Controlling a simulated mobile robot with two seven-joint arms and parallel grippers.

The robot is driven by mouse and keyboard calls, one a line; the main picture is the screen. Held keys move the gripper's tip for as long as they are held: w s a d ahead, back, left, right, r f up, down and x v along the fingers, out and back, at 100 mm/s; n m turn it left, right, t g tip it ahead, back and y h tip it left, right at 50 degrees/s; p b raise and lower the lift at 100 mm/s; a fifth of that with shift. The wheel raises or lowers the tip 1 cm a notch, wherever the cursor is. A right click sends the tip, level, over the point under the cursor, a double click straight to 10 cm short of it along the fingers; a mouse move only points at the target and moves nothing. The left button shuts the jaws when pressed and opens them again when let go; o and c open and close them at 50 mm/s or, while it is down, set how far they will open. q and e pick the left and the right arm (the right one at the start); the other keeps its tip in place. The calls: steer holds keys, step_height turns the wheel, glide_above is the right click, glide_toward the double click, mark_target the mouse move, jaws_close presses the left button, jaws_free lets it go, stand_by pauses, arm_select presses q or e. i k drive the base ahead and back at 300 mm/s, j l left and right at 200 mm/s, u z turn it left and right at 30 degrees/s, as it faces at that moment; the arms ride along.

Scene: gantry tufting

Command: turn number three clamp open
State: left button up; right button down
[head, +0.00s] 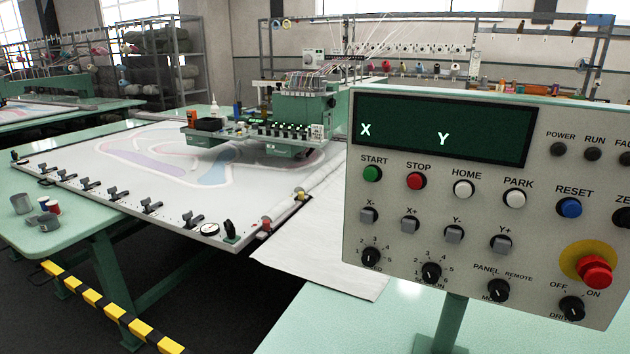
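A row of several black clamps runs along the front edge of the white tufting frame (75,165) at left. They include a clamp near the far left end (41,168), one in the middle of the row (116,192), one to its right (150,206) and one farther right (194,219). I cannot read any numbers, so I cannot tell which is number three. The clamps are too small to tell whether their levers are open or shut. Neither of my grippers is in view.
A large control panel (460,205) on a post fills the right foreground. A round gauge (209,229) and a black-handled lever (230,231) sit at the frame's near corner. Grey cups (21,203) stand on the green table. A yellow-black striped bar (115,310) crosses below.

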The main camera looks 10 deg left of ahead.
mark_target(112, 191)
steer(key=i+j+z, duration=0.1)
steer(key=j, duration=0.4)
steer(key=i+j+z, duration=0.1)
steer(key=j, duration=0.4)
steer(key=i+j, duration=0.15)
steer(key=j, duration=0.4)
steer(key=i+j+z, duration=0.15)
steer(key=j, duration=0.35)
steer(key=k, duration=0.05)
